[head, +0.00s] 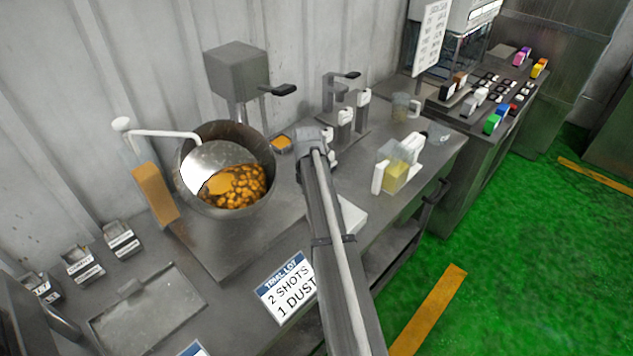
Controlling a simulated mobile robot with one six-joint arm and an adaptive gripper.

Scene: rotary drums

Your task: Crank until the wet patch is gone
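A round steel drum (262,145) stands on the bench at left with its mouth facing me. Brown-orange nuggets (240,190) lie in its lower part. A smooth, lighter orange patch (221,184) shows on their left side, which may be the wet patch. A white crank (165,133) with a round knob (121,124) reaches out to the drum's upper left. My gripper (312,138) is at the far end of my arm, to the right of the drum and apart from the crank. Its fingers are not clear, so I cannot tell whether it is open.
A small orange-filled tray (281,144) sits between drum and gripper. Dispensers (345,115) and a yellow-filled clear container (396,175) stand to the right. A "2 shots 1 dust" card (288,288) is at the front. Small labelled boxes (84,264) and a flat tray (148,307) lie at left.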

